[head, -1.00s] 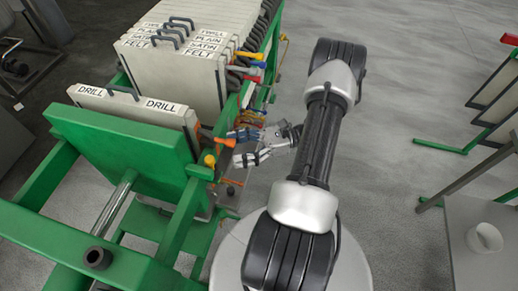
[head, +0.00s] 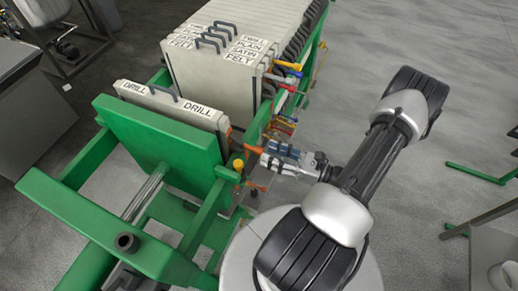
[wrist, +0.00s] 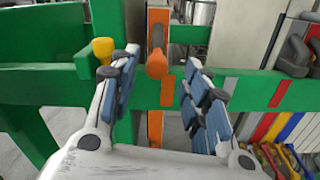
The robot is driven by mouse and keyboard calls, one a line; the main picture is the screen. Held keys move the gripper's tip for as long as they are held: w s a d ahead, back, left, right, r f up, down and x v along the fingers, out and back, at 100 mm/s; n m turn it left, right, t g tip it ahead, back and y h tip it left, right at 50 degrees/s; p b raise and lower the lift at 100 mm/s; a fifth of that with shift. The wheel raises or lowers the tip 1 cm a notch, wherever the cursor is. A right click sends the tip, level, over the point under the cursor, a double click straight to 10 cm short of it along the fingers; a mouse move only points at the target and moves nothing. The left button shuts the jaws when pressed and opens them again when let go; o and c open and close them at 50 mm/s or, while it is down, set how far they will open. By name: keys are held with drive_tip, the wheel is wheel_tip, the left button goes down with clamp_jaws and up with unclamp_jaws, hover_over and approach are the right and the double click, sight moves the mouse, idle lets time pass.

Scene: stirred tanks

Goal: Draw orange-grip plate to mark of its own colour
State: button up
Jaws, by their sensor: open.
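The orange-grip plate, a pale slab labelled DRILL (head: 180,108), stands upright just behind the green end plate. Its orange grip (wrist: 157,64) sticks out at the side toward my arm, and it also shows in the head view (head: 255,149). My gripper (wrist: 158,68) is open, with one blue-padded finger on each side of the orange grip; I cannot tell whether either touches it. An orange mark (wrist: 167,91) is on the green rail (wrist: 200,88), just right of the grip in the wrist view. My fingers hide part of the rail.
Pale plates labelled FELT, SATIN, PLAIN and TWILL (head: 215,80) stand packed farther back, with coloured grips (head: 285,80) at their side. A yellow knob (wrist: 103,50) sits left of my gripper.

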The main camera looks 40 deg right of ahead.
sight(257, 148)
drive_tip(key=x, duration=0.6)
drive_tip(key=shift+c, duration=0.6)
drive_tip(key=shift+d, duration=0.1)
clamp_jaws()
